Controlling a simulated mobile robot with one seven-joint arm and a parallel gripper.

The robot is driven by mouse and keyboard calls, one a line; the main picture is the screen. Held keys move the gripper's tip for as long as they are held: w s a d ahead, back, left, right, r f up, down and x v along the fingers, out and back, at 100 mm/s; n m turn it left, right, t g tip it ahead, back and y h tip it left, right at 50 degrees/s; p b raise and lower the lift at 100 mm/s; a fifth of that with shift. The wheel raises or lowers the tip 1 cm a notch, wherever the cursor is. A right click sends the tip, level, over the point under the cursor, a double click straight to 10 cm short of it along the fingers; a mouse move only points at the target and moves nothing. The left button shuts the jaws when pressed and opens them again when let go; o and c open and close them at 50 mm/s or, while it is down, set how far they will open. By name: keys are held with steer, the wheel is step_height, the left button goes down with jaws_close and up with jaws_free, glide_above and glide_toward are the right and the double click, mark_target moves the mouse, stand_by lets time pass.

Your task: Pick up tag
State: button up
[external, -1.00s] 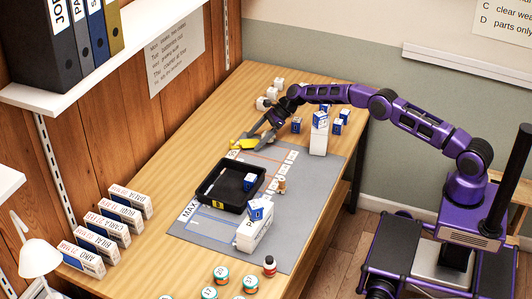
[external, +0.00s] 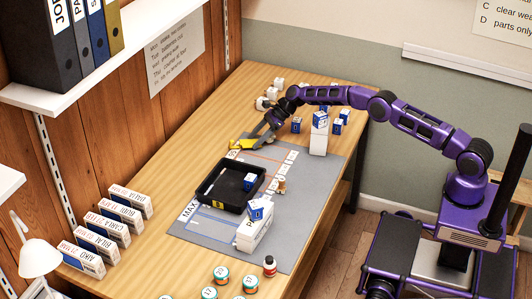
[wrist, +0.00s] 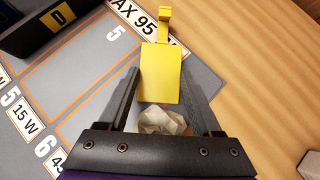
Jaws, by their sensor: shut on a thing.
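The yellow tag (external: 239,144) is at the far end of the grey mat in the external view. It is a flat yellow plate with a narrow hooked end, seen from above in the wrist view (wrist: 160,72). My gripper (wrist: 160,78) is shut on the tag, with one dark finger along each side of the plate. The hooked end sticks out beyond the fingertips. In the external view my gripper (external: 255,143) reaches down to the tag from the right. I cannot tell whether the tag is clear of the surface.
A pale crumpled thing (wrist: 165,120) shows between my fingers, nearer the palm. A black tray (external: 206,204) with a yellow label stands on the grey mat (external: 292,195). White and blue boxes (external: 318,143) stand right of my gripper. Bare wood (wrist: 250,60) lies right of the tag.

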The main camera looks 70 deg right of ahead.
step_height(320, 180, up, 9)
steer(key=p, duration=0.1)
steer(key=s+a+m+t+h+p, duration=0.1)
steer(key=s+a+m+h+p, duration=0.2)
steer(key=s, duration=1.2)
steer(key=s+a+m+t+h+p, duration=0.1)
steer(key=s+a+m+h, duration=0.3)
steer(key=s, duration=1)
step_height(320, 180, up, 8)
steer(key=d+m, duration=0.1)
steer(key=w+d+r+m+g+h, duration=0.1)
steer(key=w+d+r+m+h, duration=0.2)
steer(key=w, duration=0.5)
steer(key=w+d+r+m+g, duration=0.15)
steer(key=w+d+m, duration=0.3)
steer(key=w, duration=0.45)
steer(key=f+m+g, duration=0.1)
steer(key=f+m, duration=0.1)
steer(key=f, duration=0.3)
steer(key=d+f+m+g+h+b, duration=0.1)
steer(key=f+m, duration=0.1)
steer(key=f, duration=0.4)
steer(key=d+f+m+g+h, duration=0.1)
steer(key=f+m, duration=0.1)
steer(key=f, duration=0.3)
steer(key=shift+w+f+g, duration=0.35)
steer(key=shift+f, duration=0.05)
steer(key=shift+f+b, duration=0.35)
steer(key=shift+f, duration=1.5)
